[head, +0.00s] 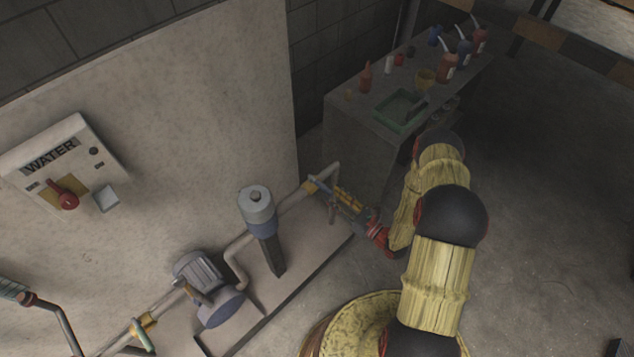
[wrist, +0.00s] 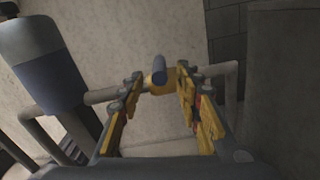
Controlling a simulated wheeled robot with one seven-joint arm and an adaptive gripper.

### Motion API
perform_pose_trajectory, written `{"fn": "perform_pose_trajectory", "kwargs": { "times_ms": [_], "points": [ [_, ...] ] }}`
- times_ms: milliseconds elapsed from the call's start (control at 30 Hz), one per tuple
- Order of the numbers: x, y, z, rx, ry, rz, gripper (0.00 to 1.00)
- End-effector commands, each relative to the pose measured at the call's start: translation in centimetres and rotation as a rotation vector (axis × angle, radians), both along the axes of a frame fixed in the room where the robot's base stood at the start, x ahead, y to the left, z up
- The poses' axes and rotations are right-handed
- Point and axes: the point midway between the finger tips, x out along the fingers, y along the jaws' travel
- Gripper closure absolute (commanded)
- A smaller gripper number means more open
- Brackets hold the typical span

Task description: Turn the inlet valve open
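A yellow valve (head: 312,184) sits on the pipe right of the grey filter canister; no label shows whether it is the inlet valve. In the wrist view this valve (wrist: 158,85) has a blue-grey lever handle (wrist: 159,68) pointing towards the camera. My gripper (head: 331,194) is at this valve in the head view, partly covering it. In the wrist view my gripper (wrist: 160,78) is open, with one yellow finger on each side of the handle. Gaps show between the fingers and the handle. A second yellow valve (head: 146,321) with a pale green handle is at the lower left.
The grey canister (head: 257,205) and a pump (head: 206,282) stand along the pipe by the wall. A WATER switch box (head: 65,165) with a red knob hangs on the wall. A bench (head: 365,125) with bottles and a green tray stands behind my arm.

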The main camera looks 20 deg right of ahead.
Motion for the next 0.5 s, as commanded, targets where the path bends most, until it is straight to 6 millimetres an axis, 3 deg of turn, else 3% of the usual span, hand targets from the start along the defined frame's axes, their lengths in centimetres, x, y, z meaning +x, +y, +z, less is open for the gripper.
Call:
{"fn": "perform_pose_trajectory", "kwargs": {
  "times_ms": [500],
  "points": [
    [5.8,3.5,-0.1,0.0,-0.002,0.003,0.65]
  ]
}}
